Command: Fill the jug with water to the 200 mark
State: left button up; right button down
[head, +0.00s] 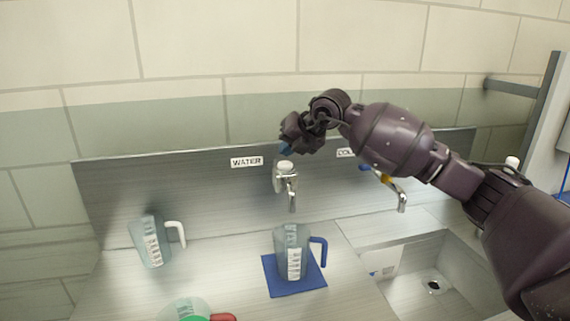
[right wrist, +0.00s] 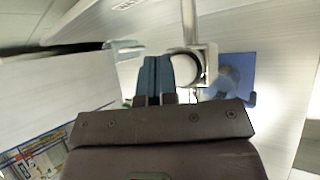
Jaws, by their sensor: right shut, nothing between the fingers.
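A clear jug with a blue handle (head: 291,255) stands upright on a blue mat (head: 290,289), below the tap (head: 287,184) next to the WATER label (head: 247,162). Its white scale strip faces me, but the marks are too small to read. I cannot make out any water in it or a stream from the spout. My right gripper (head: 287,150) is shut and empty, just above the tap's white top. In the right wrist view, its blue fingers (right wrist: 157,76) are beside the round tap top (right wrist: 185,69); I cannot tell whether they touch. The blue mat (right wrist: 241,68) also shows there.
A jug with a white handle (head: 152,242) stands on the left. A jug with a red handle (head: 190,310) is cut off at the bottom edge. A second tap (head: 400,196) is over the sink (head: 428,262) on the right. The steel backsplash (head: 130,190) is behind.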

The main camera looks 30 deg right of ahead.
pick_arm(q)
jog(key=shift+w+r, duration=0.15)
jog(key=shift+w, duration=0.15)
dwell(0.4)
jog(key=shift+s, duration=0.3)
dwell(0.3)
jog(key=shift+f, duration=0.2)
pick_arm(e)
jog(key=shift+f, duration=0.15)
jog(key=shift+f, duration=0.25)
pick_arm(q)
jog(key=shift+w+f, duration=0.1)
jog(key=shift+f, duration=0.05)
jog(key=shift+w, duration=0.15)
pick_arm(e)
jog(key=shift+f, duration=0.1)
